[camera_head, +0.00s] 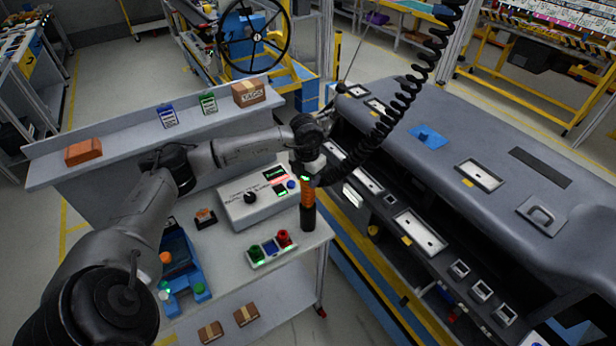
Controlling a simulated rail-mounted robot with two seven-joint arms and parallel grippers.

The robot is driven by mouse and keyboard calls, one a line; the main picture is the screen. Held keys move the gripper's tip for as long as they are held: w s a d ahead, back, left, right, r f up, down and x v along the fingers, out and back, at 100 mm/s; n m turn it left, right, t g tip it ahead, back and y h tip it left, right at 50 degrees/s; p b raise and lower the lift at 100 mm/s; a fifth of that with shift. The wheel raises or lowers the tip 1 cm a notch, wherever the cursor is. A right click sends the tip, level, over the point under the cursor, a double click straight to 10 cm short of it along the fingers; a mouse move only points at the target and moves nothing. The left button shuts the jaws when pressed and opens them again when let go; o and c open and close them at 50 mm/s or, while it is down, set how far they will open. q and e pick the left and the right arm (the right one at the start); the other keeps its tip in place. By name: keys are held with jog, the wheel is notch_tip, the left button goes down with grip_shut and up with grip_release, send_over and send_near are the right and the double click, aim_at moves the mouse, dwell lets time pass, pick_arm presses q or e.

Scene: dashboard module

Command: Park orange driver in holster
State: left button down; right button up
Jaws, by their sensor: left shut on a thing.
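The orange driver (308,197) stands upright at the right end of the workbench, with a black lower part (307,220) beneath the orange body. I cannot tell whether this black part belongs to the driver or is a holster around it. My left gripper (306,178) is shut on the driver's upper end; the fingers are small and dark here. A black coiled cord (396,107) runs from near the gripper up to the top right. No separate holster can be made out. My right gripper is not in view.
A control box (238,211) stands left of the driver. A button box (257,262) with red and green buttons sits in front. A blue tray (190,303) holds small parts at left. The grey dashboard (480,135) fills the right, across a gap from the bench.

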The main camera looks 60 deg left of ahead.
pick_arm(q)
jog(key=shift+f, duration=0.1)
dwell(0.5)
jog(key=c, duration=0.6)
grip_release()
jog(key=shift+o, duration=0.2)
jog(key=r, duration=1.2)
jog(key=shift+s, duration=0.2)
jog(key=shift+d+r, duration=0.1)
jog(key=shift+r, duration=0.8)
